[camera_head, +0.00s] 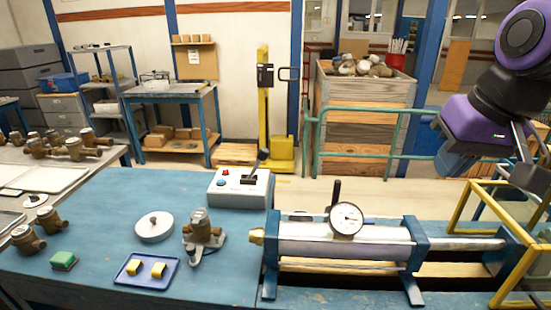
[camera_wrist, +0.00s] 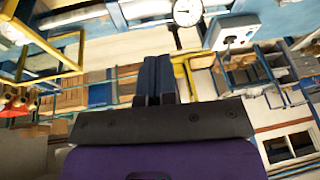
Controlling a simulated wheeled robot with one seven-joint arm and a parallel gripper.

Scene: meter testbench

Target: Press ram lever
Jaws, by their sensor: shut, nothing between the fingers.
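A grey-white control box (camera_head: 239,188) stands on the blue bench, with a red and a blue button and a black lever (camera_head: 257,165) that leans up to the right. A second black upright handle (camera_head: 336,190) rises behind the gauge on the ram cylinder (camera_head: 345,245). Which of the two is the ram lever is not labelled. My gripper (camera_head: 447,165) is shut and empty, high at the right, apart from both. In the wrist view my shut fingers (camera_wrist: 155,78) show at the centre, and the control box (camera_wrist: 232,31) appears at the upper right.
A yellow guard frame (camera_head: 463,215) stands at the right end of the bench, below my arm. A round dial gauge (camera_head: 346,219) sits on the cylinder. A brass meter (camera_head: 200,225), a white disc (camera_head: 154,227) and a blue tray (camera_head: 128,275) lie at the left. Green railing (camera_head: 365,155) runs behind.

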